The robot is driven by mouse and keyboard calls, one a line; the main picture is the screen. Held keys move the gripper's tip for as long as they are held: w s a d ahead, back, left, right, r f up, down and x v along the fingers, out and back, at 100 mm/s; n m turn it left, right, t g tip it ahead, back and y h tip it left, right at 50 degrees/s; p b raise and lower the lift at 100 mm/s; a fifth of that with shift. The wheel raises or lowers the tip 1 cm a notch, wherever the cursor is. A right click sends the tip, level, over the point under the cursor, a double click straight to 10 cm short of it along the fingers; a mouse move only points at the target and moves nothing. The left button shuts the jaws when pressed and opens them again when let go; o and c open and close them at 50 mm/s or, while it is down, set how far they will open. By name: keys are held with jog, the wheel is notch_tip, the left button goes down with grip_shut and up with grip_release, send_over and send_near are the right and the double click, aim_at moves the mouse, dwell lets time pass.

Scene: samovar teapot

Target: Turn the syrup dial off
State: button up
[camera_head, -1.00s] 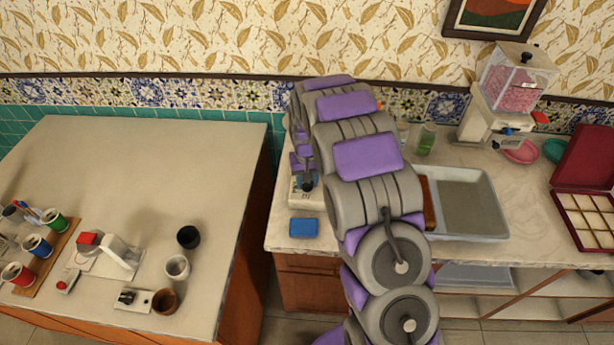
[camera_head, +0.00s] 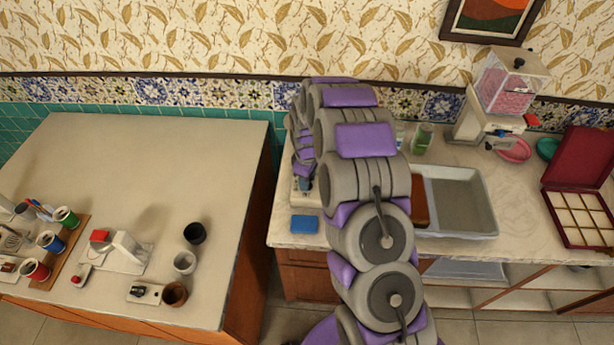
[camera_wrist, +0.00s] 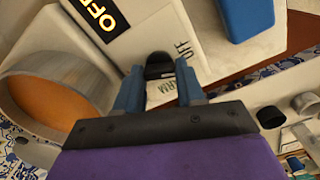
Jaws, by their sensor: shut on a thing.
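The black dial (camera_wrist: 158,66) sits on a white panel (camera_wrist: 210,45) in the wrist view. The panel carries printed words that look like OFF and WARM beside the dial. A lit black display (camera_wrist: 97,14) on the same unit reads OFF. My gripper (camera_wrist: 159,80) has its blue fingers either side of the dial and is shut on it. Which mark the dial points at is unclear. In the head view the white unit (camera_head: 301,203) stands on the right counter, mostly hidden behind my arm.
A blue block (camera_head: 304,224) lies just in front of the unit; it also shows in the wrist view (camera_wrist: 246,18). A round vessel with an orange inside (camera_wrist: 50,95) is close left of my gripper. A metal tray (camera_head: 460,200) lies right of my arm.

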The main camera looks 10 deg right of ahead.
jog(key=shift+n+p, duration=0.4)
jog(key=shift+n, duration=1.6)
jog(key=o, duration=1)
jog(key=shift+o, duration=0.2)
notch_tip(320, 180, up, 17)
jog(key=p, duration=0.1)
jog(key=shift+r, duration=0.15)
